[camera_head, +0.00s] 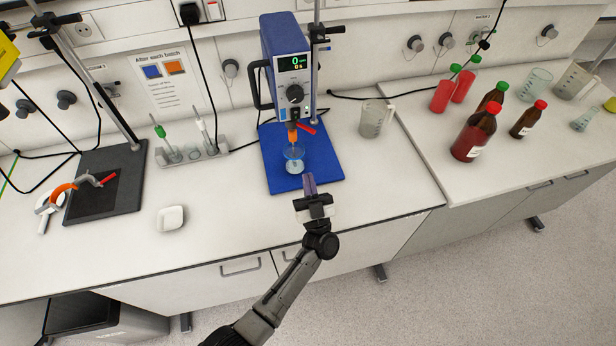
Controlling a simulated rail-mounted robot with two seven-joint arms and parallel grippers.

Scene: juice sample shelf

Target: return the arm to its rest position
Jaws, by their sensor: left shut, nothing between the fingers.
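My left arm (285,292) reaches up from the bottom of the head view over the front edge of the bench. My left gripper (310,184) is shut and empty, with its fingers pointing away from me. Its fingertips are over the front part of the blue base plate (273,163) of the stirrer. They look just in front of a small clear vessel (294,153) under the stirrer; I cannot tell the exact gap. My right gripper is not in view.
The blue overhead stirrer (285,45) stands behind my gripper, with a stand rod beside it. A clear beaker (374,118) stands to its right. A white dish (170,218) and a tube rack (190,152) are on the left. Brown bottles (474,135) stand on the right bench.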

